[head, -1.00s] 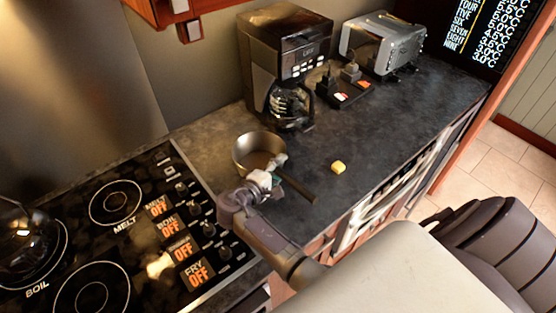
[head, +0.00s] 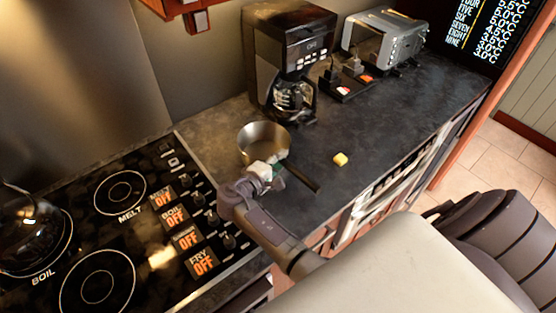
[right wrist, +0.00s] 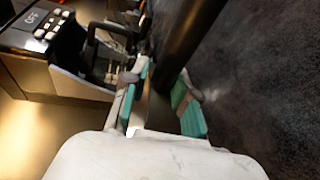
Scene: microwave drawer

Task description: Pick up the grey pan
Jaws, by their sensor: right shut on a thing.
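The grey pan (head: 263,136) sits on the dark counter in the head view, in front of the coffee maker, its dark handle (head: 303,179) pointing down to the right. My right gripper (head: 272,170) is shut on the handle close to the bowl and partly covers it. In the right wrist view the dark handle (right wrist: 187,40) runs between the two teal-padded fingers of my right gripper (right wrist: 168,92). I cannot tell whether the pan is slightly off the counter. My left gripper is not in view.
A coffee maker (head: 288,50) stands behind the pan, with a toaster (head: 388,40) to its right. The stove (head: 105,235) with a kettle (head: 32,230) is at left.

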